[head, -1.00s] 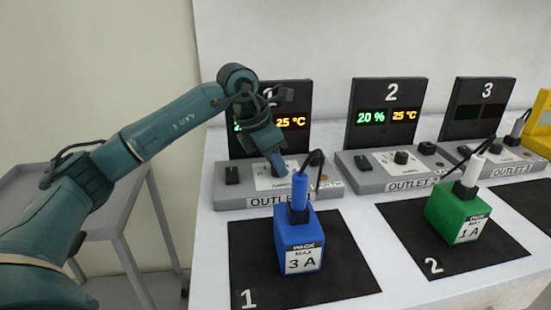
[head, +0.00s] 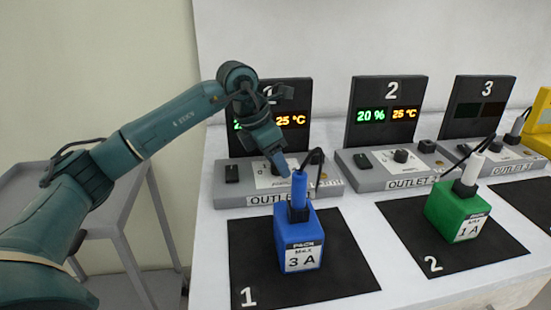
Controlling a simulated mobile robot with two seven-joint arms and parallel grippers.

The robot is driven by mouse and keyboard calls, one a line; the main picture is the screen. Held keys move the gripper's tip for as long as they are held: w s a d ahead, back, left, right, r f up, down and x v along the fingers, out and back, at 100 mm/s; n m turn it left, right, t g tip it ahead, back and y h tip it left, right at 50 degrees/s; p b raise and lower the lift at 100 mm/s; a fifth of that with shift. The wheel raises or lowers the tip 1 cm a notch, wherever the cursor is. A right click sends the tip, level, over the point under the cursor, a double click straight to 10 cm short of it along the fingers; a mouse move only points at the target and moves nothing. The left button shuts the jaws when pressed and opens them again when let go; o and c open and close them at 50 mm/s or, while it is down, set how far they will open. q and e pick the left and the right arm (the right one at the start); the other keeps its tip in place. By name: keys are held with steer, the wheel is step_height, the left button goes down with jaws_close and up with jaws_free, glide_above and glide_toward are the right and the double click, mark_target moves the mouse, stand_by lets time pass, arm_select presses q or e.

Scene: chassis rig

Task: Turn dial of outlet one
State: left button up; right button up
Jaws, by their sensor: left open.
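Outlet one (head: 237,199) is a grey box with a black switch (head: 232,173) at its left and a white dial plate (head: 264,181) in the middle. My left gripper (head: 281,170) is above the outlet box, over the dial area, and hides the dial itself. I cannot tell whether it touches the dial. The gripper is open. The display behind outlet one (head: 298,93) reads 25 °C in orange, and its green percent value is mostly hidden by my arm. My right gripper is not in view.
A blue pack (head: 300,255) marked 3 A stands on black mat 1 (head: 250,270), with a blue plug in its top and a cable. A green pack (head: 458,214) stands on mat 2. Outlet 2 (head: 370,182) is to the right. A grey side table (head: 24,180) is at left.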

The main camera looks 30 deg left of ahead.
arm_select(q)
steer(key=p+v, duration=0.1)
steer(key=v, duration=1.2)
steer(key=shift+r+p, duration=0.15)
steer(key=shift+p, duration=0.2)
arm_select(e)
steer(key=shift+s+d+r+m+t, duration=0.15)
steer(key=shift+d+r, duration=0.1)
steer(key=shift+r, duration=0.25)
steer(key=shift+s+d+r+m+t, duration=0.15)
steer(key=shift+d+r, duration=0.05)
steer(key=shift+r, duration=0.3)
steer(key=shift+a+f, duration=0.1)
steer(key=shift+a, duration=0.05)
